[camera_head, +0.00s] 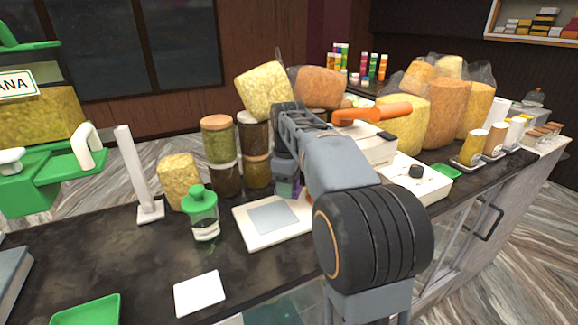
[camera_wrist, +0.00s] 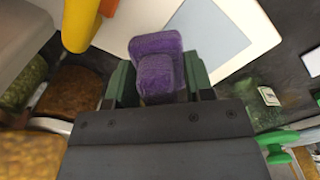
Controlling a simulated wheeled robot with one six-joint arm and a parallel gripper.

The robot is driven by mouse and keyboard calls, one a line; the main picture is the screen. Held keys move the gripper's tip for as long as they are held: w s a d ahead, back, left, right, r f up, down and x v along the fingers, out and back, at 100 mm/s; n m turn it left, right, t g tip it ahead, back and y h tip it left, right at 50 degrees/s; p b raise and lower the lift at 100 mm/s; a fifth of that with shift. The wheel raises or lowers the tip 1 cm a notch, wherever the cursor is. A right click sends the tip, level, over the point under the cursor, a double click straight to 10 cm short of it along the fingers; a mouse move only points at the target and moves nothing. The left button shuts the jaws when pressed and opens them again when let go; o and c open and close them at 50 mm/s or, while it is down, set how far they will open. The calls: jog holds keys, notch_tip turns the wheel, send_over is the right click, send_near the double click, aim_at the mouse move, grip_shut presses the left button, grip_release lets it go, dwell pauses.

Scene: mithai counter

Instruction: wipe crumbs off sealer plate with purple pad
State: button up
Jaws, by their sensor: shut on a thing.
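My gripper (camera_wrist: 159,78) is shut on a purple pad (camera_wrist: 156,46), held between its dark green fingers. In the head view a bit of the pad (camera_head: 290,187) shows low under my wrist, at the back right of a flat white slab with a grey plate (camera_head: 273,218). This slab and plate also show beyond the pad in the wrist view (camera_wrist: 207,37). I cannot tell whether the pad touches the slab. A white box with an orange handle (camera_head: 372,114) stands behind my arm. I cannot tell which is the sealer. No crumbs can be made out.
A green-capped jar (camera_head: 201,213) stands left of the slab. Stacked jars (camera_head: 219,140) and a yellow bag (camera_head: 179,181) are behind it. A white box with a black knob (camera_head: 415,171) is at right.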

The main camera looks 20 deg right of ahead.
jog(key=shift+r, duration=1.9)
